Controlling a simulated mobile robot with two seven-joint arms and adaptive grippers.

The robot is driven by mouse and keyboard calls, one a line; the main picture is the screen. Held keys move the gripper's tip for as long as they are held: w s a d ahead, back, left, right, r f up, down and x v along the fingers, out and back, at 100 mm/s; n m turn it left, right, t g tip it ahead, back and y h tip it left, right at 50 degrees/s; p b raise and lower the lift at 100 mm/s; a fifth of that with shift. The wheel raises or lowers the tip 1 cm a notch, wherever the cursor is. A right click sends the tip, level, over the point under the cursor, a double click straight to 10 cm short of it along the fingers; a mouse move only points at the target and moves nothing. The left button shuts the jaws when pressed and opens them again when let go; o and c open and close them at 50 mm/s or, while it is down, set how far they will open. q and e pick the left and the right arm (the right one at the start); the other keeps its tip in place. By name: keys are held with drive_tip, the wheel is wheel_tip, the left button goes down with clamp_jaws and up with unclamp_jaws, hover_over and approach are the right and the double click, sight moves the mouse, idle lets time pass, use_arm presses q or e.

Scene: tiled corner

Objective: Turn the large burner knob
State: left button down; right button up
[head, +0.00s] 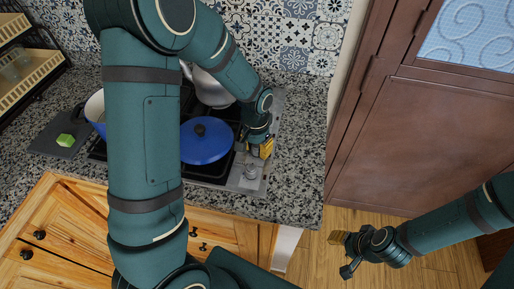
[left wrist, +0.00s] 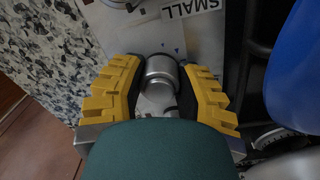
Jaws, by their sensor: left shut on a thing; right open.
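A silver burner knob (left wrist: 160,70) sits between the yellow fingers of my left gripper (left wrist: 158,88) in the left wrist view. My left gripper (head: 255,149) is shut on it, above the metal control panel (head: 273,119) at the right side of the stove. In the head view the gripper hides the held knob. Another silver knob (head: 250,172) shows on the panel just in front of the gripper. A label reading "SMALL" (left wrist: 190,8) lies beyond the held knob; I cannot tell which knob it marks. My right gripper (head: 341,254) is open and empty, over the wooden floor.
A blue lidded pot (head: 206,142) stands on the stove close left of my left gripper. A silver kettle (head: 213,90) is behind it. A dark board (head: 49,138) with a green block (head: 65,140) lies at left. A brown cabinet (head: 418,135) stands right of the granite counter (head: 303,150).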

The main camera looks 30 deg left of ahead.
idle(0.4)
use_arm(q)
drive_tip(key=c, duration=0.6)
unclamp_jaws()
drive_tip(key=shift+o, duration=0.2)
drive_tip(key=shift+r, duration=0.1)
wheel_tip(320, 180, up, 12)
drive_tip(key=shift+a, duration=0.2)
drive_tip(key=shift+w, duration=0.1)
